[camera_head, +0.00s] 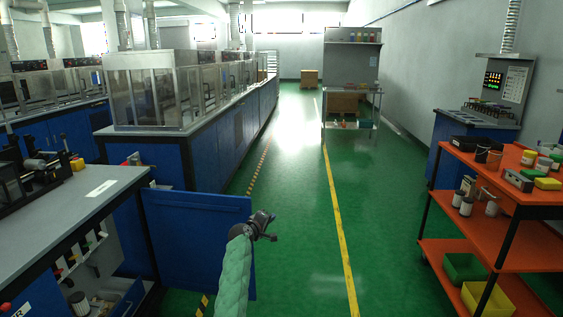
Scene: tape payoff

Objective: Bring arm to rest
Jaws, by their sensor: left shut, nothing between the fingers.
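My left arm comes up from the bottom of the head view in a pale green quilted sleeve. My left gripper (268,228) is at its end, dark and small, in the air over the green floor. It is shut and nothing shows in it. It appears in front of the right edge of an open blue cabinet door (195,240); whether they touch I cannot tell. My right gripper is not in view.
A workbench (95,195) with black machinery and an open cupboard stands at left. An orange shelf cart (500,185) with jars and bins stands at right. A yellow floor line (338,215) runs along the clear green aisle between them. A cart (351,125) stands farther back.

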